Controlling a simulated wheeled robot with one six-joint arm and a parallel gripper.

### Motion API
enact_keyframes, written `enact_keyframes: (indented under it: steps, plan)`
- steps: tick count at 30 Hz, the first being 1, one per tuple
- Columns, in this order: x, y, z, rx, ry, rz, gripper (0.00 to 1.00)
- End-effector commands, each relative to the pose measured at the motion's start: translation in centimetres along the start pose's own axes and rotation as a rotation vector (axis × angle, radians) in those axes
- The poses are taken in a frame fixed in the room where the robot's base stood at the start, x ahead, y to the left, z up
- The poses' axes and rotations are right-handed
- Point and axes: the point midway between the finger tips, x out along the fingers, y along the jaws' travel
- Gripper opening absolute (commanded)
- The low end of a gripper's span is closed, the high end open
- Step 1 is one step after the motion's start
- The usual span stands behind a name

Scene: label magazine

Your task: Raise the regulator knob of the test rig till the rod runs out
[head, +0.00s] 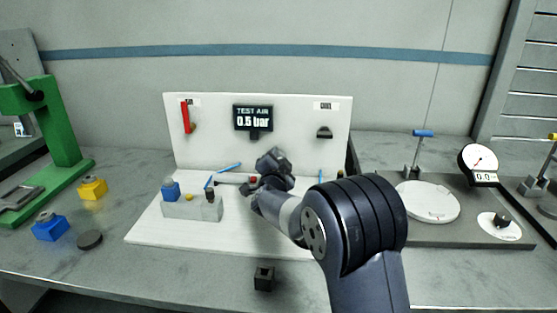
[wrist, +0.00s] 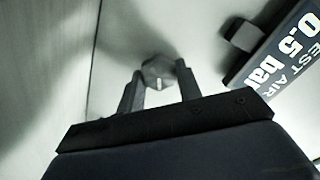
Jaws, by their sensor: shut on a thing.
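The regulator knob (wrist: 157,69) is a round grey knob with a white mark, on the white panel in the wrist view. The fingers of my gripper (wrist: 160,80) stand on both sides of it and are shut on it. In the head view my gripper (head: 272,158) is at the panel below the display, and the knob is hidden behind it. The display (head: 253,118) reads "TEST AIR 0.5 bar"; part of it shows in the wrist view (wrist: 285,50). The test rig (head: 150,232) is a white base with an upright panel. I cannot make out the rod; my arm covers part of the base.
A grey block (head: 190,209) with a blue piece stands on the base at left. A red handle (head: 186,117) hangs on the panel. A dark block (head: 264,277) lies in front. A green press (head: 45,150) stands left, a dial gauge (head: 478,161) right.

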Motion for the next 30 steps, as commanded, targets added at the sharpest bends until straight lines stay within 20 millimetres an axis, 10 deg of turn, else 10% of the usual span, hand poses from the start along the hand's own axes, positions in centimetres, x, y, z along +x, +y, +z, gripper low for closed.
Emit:
enact_keyframes:
  steps: [22, 23, 30]
  plan:
    - [0.01, 0.2, 0.07, 0.27, -0.001, 0.002, 0.11]
    - [0.01, 0.2, 0.07, 0.27, -0.001, 0.002, 0.35]
    - [0.01, 0.16, 0.05, 0.27, 0.0, 0.001, 0.55]
